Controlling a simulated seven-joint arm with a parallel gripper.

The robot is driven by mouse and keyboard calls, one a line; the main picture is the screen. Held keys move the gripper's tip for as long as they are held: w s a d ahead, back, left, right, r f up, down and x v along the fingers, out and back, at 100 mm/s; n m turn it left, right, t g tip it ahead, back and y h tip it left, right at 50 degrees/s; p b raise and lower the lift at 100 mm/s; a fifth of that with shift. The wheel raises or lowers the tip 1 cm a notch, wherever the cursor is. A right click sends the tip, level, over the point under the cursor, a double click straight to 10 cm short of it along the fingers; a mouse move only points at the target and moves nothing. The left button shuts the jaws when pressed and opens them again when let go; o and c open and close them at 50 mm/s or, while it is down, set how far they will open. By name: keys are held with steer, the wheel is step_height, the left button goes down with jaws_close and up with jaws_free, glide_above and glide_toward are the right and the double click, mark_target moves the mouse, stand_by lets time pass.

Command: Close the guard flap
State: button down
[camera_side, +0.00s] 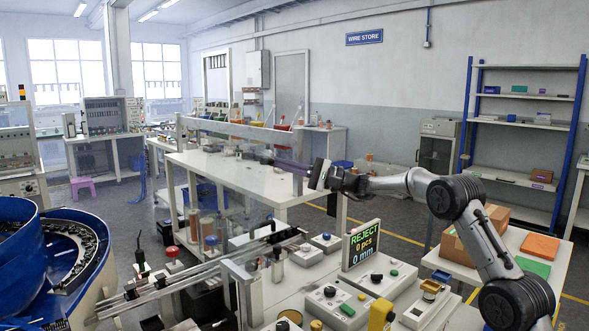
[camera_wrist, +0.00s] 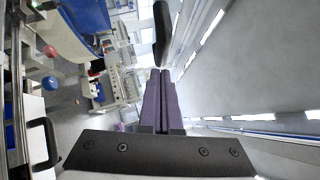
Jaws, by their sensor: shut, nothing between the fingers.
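My gripper (camera_side: 274,160) is raised over the work, reaching left from the arm at the right of the side view. Its long purple fingers are shut together and empty; they show end-on in the wrist view (camera_wrist: 160,74). A dark elongated piece (camera_wrist: 161,36) lies just beyond the fingertips in the wrist view. I cannot tell whether it touches them or belongs to the guard flap. I cannot clearly make out the guard flap or its angle in either view.
The blue feeder bowl (camera_side: 70,256) is at the left, with metal rails (camera_side: 205,268) running right from it. A REJECT display (camera_side: 361,245) and several control boxes stand on the front bench. A white table (camera_side: 240,177) lies behind.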

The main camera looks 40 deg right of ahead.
steer(key=shift+a+r, duration=0.2)
steer(key=shift+a, duration=0.3)
